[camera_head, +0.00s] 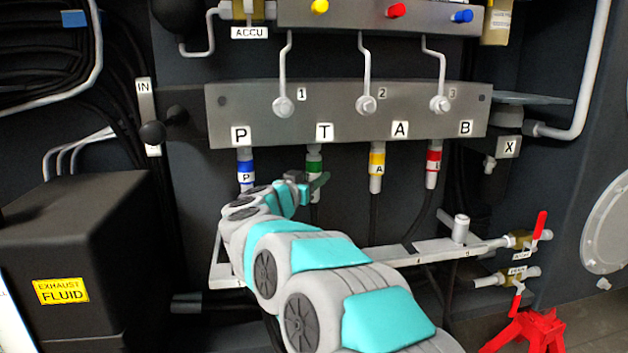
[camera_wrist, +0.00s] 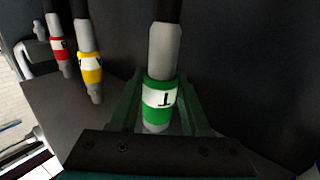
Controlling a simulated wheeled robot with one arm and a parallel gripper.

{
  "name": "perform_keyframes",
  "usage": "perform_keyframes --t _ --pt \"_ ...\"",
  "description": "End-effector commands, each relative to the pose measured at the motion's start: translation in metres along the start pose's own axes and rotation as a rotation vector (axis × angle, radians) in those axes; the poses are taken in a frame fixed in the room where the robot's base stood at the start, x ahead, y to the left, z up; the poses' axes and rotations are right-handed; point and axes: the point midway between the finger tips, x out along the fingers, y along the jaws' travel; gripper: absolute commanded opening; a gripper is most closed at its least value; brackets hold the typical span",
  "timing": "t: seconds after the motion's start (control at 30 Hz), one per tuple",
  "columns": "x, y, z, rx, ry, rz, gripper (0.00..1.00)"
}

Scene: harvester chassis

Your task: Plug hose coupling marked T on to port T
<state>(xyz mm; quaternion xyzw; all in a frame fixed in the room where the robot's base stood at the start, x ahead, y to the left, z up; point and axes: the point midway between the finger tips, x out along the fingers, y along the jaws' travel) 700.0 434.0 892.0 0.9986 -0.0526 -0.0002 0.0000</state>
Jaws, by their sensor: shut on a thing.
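The T coupling (camera_head: 314,165) has a green band and hangs upright below the plate's T label on the grey port plate (camera_head: 345,118). Its top end is close under the plate; I cannot tell whether it is seated in port T. In the wrist view the green coupling (camera_wrist: 159,97), with an upside-down T on a white patch, lies between the two dark green fingers of my gripper (camera_wrist: 159,108). They are shut on it around the band. In the head view my gripper (camera_head: 318,183) is at the coupling's lower part. Port T itself is hidden.
The blue P coupling (camera_head: 246,168) stands to the left, the yellow A coupling (camera_head: 377,164) and red B coupling (camera_head: 433,163) to the right, all under the plate. A black box (camera_head: 80,235) fills the lower left.

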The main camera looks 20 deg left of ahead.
Motion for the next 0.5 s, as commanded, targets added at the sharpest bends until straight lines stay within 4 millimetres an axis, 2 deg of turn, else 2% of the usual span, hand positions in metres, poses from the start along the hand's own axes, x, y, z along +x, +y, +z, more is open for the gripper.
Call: perform_keyframes --t 0.5 --pt "-0.0003 -0.0002 -0.0116 0.0 0.003 0.0 0.0"
